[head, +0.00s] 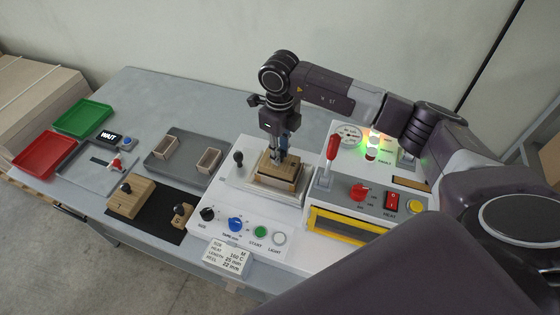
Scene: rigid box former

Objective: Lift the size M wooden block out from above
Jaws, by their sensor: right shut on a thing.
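A wooden block (280,171) sits in the white former station on the table; its size mark cannot be read. My right gripper (279,157) points straight down over it. It is shut at the top of the block, with the fingertips and the grasped part too small to see well. I cannot tell whether the block is lifted or still seated. My left gripper is not in view.
Two other wooden blocks, one larger (127,198) and one smaller (182,213), are on a black mat to the left. A grey tray (189,139) holds two small boxes. A red lever (332,147) stands close right of the gripper.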

